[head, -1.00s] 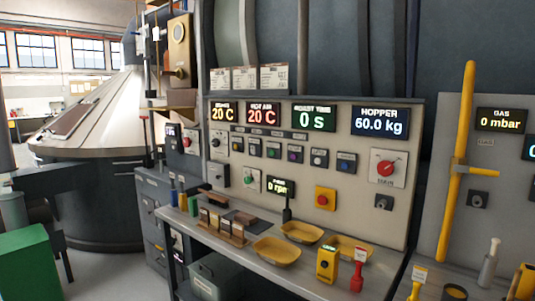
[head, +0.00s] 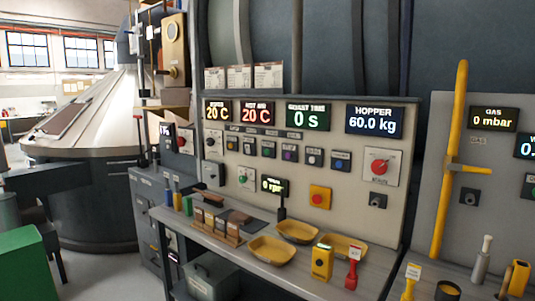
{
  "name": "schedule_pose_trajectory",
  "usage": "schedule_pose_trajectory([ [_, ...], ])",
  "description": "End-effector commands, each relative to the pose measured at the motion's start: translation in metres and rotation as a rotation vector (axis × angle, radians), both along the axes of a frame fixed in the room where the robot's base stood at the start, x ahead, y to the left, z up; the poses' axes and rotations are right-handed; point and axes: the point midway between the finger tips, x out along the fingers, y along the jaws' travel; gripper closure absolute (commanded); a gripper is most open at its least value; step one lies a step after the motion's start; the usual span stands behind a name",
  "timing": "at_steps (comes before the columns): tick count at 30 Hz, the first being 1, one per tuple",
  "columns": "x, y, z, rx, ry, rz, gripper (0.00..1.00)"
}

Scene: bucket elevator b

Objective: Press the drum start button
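The beige control panel (head: 330,180) stands upright behind a grey bench. Lower left, a small plate with a green button (head: 243,179) sits left of a display reading 0 rpm (head: 273,186). The labels are too small to read, so I cannot tell for sure which is the drum start button. My gripper is not in view.
A red emergency button on a yellow plate (head: 318,198) and a red rotary switch (head: 380,167) are on the panel. Yellow trays (head: 271,251), a yellow device (head: 321,262) and a red-handled tool (head: 352,268) crowd the bench (head: 235,258). A yellow pipe (head: 448,170) rises at right.

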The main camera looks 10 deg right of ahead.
Motion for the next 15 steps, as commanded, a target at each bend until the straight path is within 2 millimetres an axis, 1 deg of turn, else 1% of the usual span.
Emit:
schedule_pose_trajectory([
  [1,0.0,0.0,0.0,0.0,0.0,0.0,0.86],
  [3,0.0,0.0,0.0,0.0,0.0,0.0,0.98],
  [4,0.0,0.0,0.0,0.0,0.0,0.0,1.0],
  [15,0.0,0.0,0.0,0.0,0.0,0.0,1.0],
])
